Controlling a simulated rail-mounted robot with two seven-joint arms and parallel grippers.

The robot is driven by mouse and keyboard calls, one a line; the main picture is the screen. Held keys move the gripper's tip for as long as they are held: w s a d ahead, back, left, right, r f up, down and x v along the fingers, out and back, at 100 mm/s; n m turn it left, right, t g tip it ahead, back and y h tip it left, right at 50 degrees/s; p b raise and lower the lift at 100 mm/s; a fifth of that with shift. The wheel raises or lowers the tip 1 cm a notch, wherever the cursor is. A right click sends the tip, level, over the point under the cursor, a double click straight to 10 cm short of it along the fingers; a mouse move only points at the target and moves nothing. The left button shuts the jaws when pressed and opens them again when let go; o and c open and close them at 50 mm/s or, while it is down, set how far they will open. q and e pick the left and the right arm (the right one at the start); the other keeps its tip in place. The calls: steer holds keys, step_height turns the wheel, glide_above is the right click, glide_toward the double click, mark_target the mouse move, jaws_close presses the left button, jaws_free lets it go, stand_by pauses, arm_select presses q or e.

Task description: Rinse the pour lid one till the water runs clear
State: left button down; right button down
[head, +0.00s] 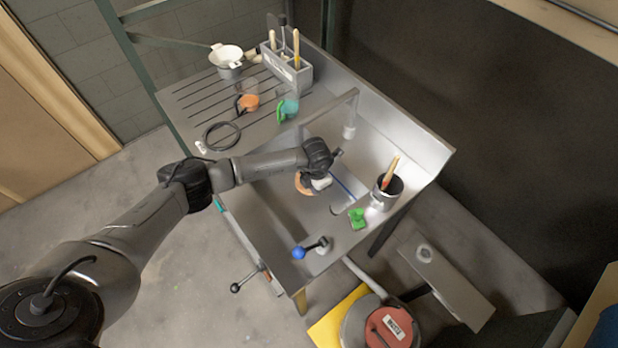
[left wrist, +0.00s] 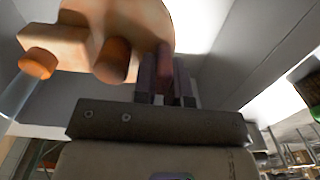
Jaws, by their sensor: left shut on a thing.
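My left gripper (head: 318,172) is over the sink basin (head: 372,150), reaching in from the left. It is shut on an orange pour lid (head: 303,184), partly hidden by the gripper in the head view. In the left wrist view the lid (left wrist: 130,35) looks pale peach with darker orange-brown parts, above the gripper fingers (left wrist: 166,88). A pale translucent bluish column (left wrist: 18,92) meets an orange end at the left; I cannot tell whether it is water. A thin blue streak (head: 345,187) shows in the basin. My right gripper is out of view.
A brush caddy (head: 286,72) stands behind.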

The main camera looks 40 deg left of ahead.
arm_select(q)
steer(key=shift+w+d, duration=0.2)
steer(key=shift+d, duration=0.25)
steer(key=shift+a, duration=0.15)
steer(key=shift+s+a, duration=0.25)
steer(key=shift+a, duration=0.2)
steer(key=shift+w+d, duration=0.1)
steer(key=shift+d, duration=0.2)
steer(key=shift+w+d, duration=0.1)
steer(key=shift+d, duration=0.2)
steer(key=shift+a, duration=0.25)
steer(key=shift+s+a, duration=0.2)
steer(key=shift+a, duration=0.15)
